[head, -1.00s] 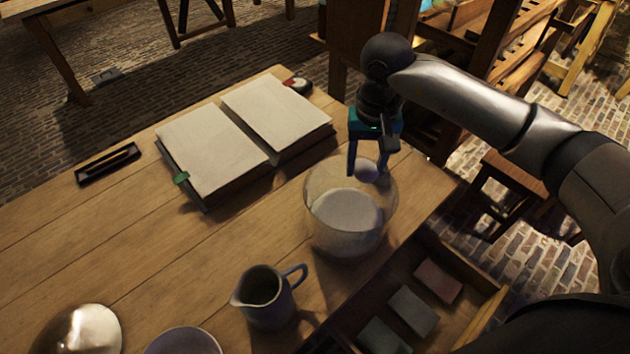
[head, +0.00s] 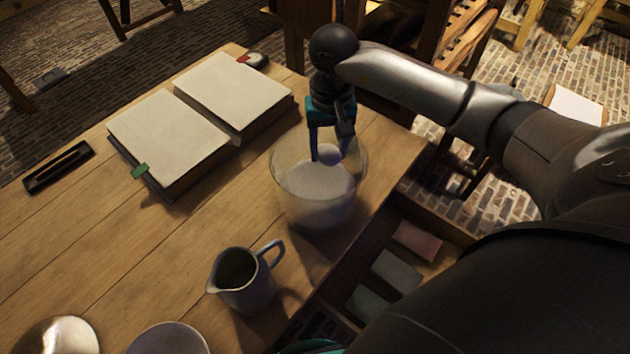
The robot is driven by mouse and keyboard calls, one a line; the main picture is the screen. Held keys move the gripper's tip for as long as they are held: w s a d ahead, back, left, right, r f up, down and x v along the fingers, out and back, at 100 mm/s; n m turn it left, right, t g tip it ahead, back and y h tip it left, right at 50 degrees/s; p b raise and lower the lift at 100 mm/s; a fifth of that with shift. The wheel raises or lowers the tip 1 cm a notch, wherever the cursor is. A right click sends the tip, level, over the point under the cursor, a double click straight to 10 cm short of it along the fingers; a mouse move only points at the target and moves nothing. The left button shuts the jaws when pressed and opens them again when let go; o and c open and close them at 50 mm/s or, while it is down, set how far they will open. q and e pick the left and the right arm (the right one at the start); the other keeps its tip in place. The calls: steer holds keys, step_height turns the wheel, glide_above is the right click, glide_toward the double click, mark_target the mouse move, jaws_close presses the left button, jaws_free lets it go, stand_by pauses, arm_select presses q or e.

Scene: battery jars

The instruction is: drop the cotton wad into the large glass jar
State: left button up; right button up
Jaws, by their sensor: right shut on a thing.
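The cotton wad (head: 330,154) is a small, pale, round ball. My right gripper (head: 328,150) points down and is shut on it. The large glass jar (head: 295,208) stands upright on the table near its right edge. It is clear, wide-mouthed and has a pale mass inside. The wad and fingertips show within the outline of the jar's mouth, above the pale mass. I cannot tell exactly how deep they are relative to the rim. My left gripper is not in view.
A grey jug (head: 245,285) stands in front of the jar. A pale bowl (head: 170,342) and a shiny dome (head: 62,338) are at the front. An open drawer with coloured blocks (head: 397,270) is at the right.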

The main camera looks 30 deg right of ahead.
steer(key=o, duration=1.3)
steer(key=shift+c, duration=0.2)
step_height(320, 180, up, 15)
steer(key=p, duration=0.1)
steer(key=shift+r, duration=0.15)
